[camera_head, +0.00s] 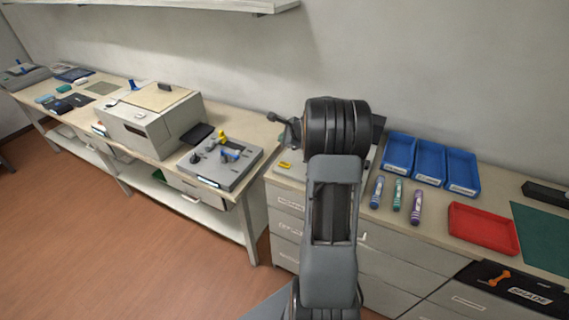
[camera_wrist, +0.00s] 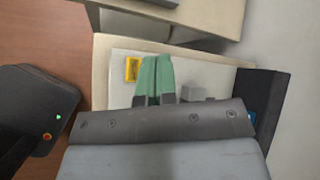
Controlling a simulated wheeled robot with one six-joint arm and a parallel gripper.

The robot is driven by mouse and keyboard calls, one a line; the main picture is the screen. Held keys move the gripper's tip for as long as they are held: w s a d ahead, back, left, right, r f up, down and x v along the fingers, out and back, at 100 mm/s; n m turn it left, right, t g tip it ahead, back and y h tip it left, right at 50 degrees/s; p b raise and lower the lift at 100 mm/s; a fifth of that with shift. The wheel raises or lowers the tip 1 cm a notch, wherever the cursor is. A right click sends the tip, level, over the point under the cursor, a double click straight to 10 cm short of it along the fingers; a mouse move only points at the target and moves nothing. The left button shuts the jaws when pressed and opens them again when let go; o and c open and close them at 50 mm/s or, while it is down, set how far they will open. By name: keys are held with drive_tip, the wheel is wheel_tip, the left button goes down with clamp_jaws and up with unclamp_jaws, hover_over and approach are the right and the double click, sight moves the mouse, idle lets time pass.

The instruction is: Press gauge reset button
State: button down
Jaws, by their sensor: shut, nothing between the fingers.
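My gripper (camera_wrist: 158,72) shows in the wrist view as two green fingers side by side, shut and empty. The fingers point over a pale flat panel (camera_wrist: 205,72) on the bench. A yellow patch (camera_wrist: 132,69) lies on the panel just left of the fingertips, and a small grey block (camera_wrist: 192,93) stands to their right. I cannot tell which part is the gauge reset button, or whether the fingers touch the panel. In the head view, a yellow patch (camera_head: 285,166) shows left of my arm. My arm hides most of that panel.
A grey fixture (camera_head: 222,164) with yellow and blue parts and a printer (camera_head: 150,115) stand on the left bench. Blue trays (camera_head: 430,161), several markers (camera_head: 397,195) and a red tray (camera_head: 483,228) lie right of my arm. A gap separates the benches.

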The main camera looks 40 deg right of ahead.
sight(284, 165)
drive_tip(key=shift+f, duration=0.1)
wheel_tip(284, 165, down, 9)
drive_tip(key=b, duration=0.7)
drive_tip(key=shift+r, duration=0.2)
drive_tip(key=shift+f+b, duration=0.15)
drive_tip(key=shift+b, duration=0.15)
idle(1.7)
drive_tip(key=shift+f+b, duration=0.3)
drive_tip(key=shift+b, duration=0.05)
drive_tip(key=shift+f+b, duration=0.35)
drive_tip(key=shift+b, duration=0.05)
idle(0.7)
drive_tip(key=shift+r, duration=0.15)
drive_tip(key=shift+r+p, duration=0.6)
drive_tip(key=shift+r, duration=0.1)
drive_tip(key=shift+r+p, duration=1.95)
drive_tip(key=shift+r, duration=0.55)
